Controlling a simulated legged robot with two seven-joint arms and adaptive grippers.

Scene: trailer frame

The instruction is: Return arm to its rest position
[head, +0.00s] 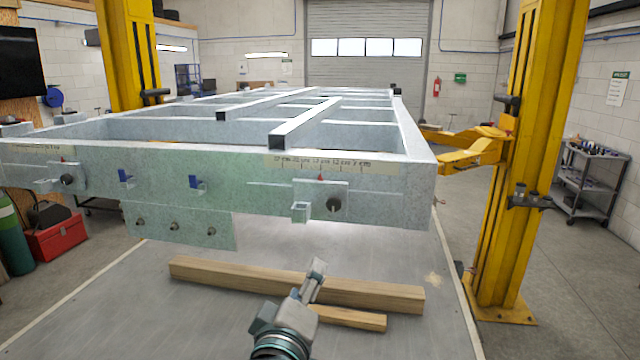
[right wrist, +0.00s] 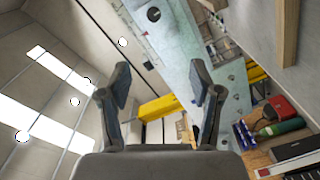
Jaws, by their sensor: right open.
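My right gripper (head: 316,270) shows at the bottom middle of the head view, in front of the trailer frame's near beam and over the wooden beams in the picture. In the right wrist view its two fingers (right wrist: 160,82) stand wide apart with nothing between them. The pale metal trailer frame (head: 90,160) lies across the middle of the head view. Its near beam also shows tilted in the right wrist view (right wrist: 172,42). My left gripper is not in view.
A long wooden beam (head: 380,295) and a shorter one (head: 350,317) lie on the grey surface (head: 190,315) below the frame. Yellow lift posts (head: 530,150) stand at both sides. A grey cart (head: 590,180) is at right, a red toolbox (head: 55,240) at left.

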